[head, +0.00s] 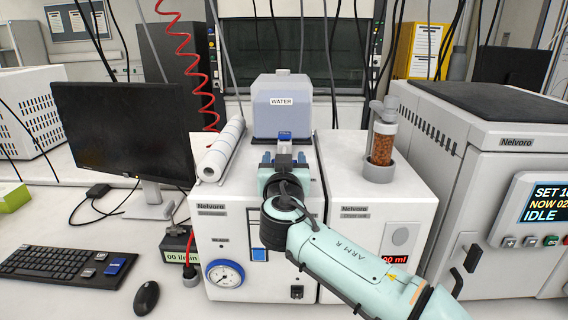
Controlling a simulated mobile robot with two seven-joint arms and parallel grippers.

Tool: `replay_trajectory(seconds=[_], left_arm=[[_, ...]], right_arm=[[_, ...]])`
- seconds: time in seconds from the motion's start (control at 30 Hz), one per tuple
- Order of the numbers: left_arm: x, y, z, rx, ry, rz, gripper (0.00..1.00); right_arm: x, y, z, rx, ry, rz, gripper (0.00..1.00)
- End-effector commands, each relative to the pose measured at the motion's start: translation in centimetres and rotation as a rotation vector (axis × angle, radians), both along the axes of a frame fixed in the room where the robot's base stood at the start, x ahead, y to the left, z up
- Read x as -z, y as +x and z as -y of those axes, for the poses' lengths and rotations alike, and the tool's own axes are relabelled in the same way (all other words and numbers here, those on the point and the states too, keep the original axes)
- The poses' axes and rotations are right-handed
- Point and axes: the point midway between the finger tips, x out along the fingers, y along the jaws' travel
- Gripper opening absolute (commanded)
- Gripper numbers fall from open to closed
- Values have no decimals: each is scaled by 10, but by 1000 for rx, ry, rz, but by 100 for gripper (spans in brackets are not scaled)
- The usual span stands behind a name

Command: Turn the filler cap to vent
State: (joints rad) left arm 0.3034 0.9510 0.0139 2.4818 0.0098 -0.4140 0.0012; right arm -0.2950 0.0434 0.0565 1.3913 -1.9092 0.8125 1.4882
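The water tank (283,107), a translucent bluish box labelled WATER, stands on top of the white Nelvoro unit (215,241). A small blue part (285,135) with pale lettering shows in front of the tank, just beyond my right gripper; I cannot tell whether it is the filler cap. My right gripper (284,150) reaches over the unit's top at this spot, its wrist covering most of what lies there. Its fingertips are largely hidden, so their opening and any contact cannot be made out. My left gripper is out of view.
A paper roll (221,150) lies left of the tank. A jar of brown granules (383,141) stands at the right. A monitor (125,128) stands left; a large instrument (488,145) stands right. Cables hang behind.

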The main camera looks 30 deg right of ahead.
Motion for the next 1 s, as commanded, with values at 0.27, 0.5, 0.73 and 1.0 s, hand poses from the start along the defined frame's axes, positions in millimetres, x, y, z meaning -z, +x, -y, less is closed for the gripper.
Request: replay_trajectory(seconds=[0.27, 0.5, 0.73, 1.0], left_arm=[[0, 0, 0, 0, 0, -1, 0], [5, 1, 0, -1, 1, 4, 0], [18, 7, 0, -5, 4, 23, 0], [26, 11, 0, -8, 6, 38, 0]], right_arm=[[1, 0, 0, 0, 1, -1, 85], [1, -12, -7, -1, 2, 1, 85], [2, -55, -33, -3, 1, 1, 85], [1, -100, -59, -2, 1, -1, 85]])
